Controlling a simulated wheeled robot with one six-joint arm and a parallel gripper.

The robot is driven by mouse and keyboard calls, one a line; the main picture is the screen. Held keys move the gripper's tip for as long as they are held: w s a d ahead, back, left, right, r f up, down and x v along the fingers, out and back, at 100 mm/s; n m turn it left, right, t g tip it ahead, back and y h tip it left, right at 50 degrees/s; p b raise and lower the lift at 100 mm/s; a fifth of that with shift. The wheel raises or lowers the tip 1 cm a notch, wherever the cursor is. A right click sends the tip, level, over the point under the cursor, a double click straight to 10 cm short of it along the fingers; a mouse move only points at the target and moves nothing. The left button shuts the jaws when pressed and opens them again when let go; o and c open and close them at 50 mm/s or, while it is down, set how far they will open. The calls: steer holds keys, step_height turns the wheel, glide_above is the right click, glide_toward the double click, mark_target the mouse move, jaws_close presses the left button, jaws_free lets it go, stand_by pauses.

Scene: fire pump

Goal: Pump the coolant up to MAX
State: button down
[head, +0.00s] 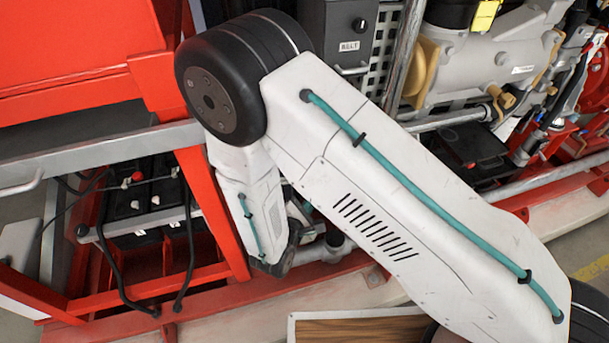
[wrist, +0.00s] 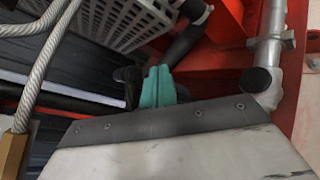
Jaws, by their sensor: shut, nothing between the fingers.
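My gripper (wrist: 158,88) shows in the wrist view as two teal fingers pressed together, with nothing between them. In the head view my white arm covers the middle, and the fingers are hidden behind it. In the wrist view a dark rod or hose (wrist: 187,42) passes just beyond the fingertips; I cannot tell whether they touch. A grey pipe (wrist: 270,40) with a black round end stands to their right. I cannot make out a coolant tank, a MAX mark or a pump handle for certain in either view.
Red frame beams (head: 215,215) surround batteries (head: 140,205) with black cables at left. A dark box labelled BELT (head: 338,30) and a perforated guard (wrist: 120,18) stand close by. A braided cable (wrist: 45,55) hangs at left in the wrist view. Engine parts (head: 500,60) fill the right.

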steer(key=n, duration=0.4)
steer(key=s+d+n, duration=0.1)
steer(key=n, duration=0.4)
steer(key=s+n, duration=0.1)
steer(key=n, duration=0.4)
steer(key=shift+d+f+g, duration=0.1)
steer(key=shift+d+g, duration=0.05)
steer(key=shift+g, duration=0.15)
steer(key=w+a, duration=0.2)
steer(key=w, duration=0.6)
steer(key=shift+w+a, duration=0.2)
steer(key=shift+w, duration=0.1)
stand_by(1.3)
steer(key=shift+w+a, duration=0.1)
steer(key=shift+w, duration=0.2)
